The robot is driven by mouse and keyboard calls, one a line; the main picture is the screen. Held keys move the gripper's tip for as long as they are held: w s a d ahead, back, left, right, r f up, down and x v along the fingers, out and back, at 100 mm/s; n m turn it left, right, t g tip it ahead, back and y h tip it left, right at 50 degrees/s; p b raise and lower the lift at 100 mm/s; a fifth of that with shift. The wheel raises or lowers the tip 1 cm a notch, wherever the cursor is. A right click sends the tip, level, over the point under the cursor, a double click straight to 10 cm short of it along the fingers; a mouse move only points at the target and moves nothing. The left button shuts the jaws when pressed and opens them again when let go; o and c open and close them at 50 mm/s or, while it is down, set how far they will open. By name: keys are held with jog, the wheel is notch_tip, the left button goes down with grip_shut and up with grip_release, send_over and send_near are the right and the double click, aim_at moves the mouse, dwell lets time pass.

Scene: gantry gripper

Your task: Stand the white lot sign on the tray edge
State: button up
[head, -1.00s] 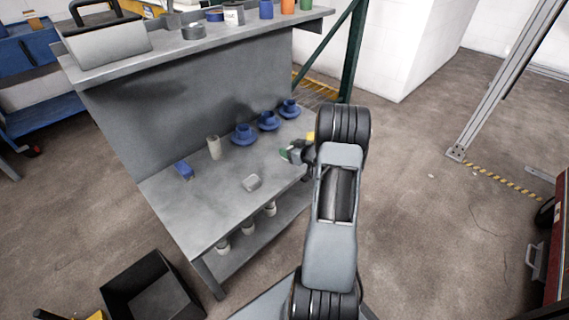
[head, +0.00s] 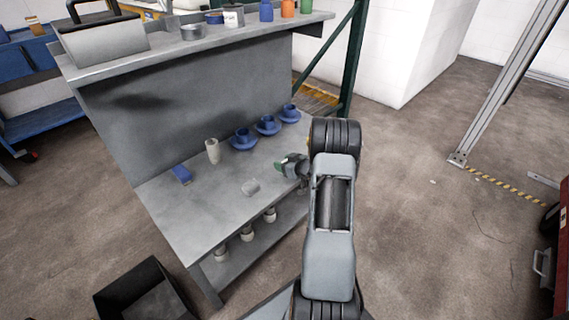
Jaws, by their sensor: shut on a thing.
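My gripper (head: 287,166) shows only in part, left of my wrist, over the right end of the grey workbench (head: 215,215). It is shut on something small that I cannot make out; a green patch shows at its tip. My arm hides the rest. A small pale grey piece (head: 250,187) lies on the bench to the left of my gripper; I cannot tell whether it is a tray. A white label-like piece (head: 233,16) shows on the upper shelf (head: 190,52). I cannot identify the white lot sign for certain.
Blue cups on saucers (head: 267,125) stand along the bench back. A pale cup (head: 212,151) and a blue block (head: 181,174) are left of them. White cups (head: 247,232) are below the bench top. A black bin (head: 150,292) is at front left. Floor at right is mostly clear.

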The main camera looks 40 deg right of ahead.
jog(key=shift+f, duration=0.2)
jog(key=o, duration=0.9)
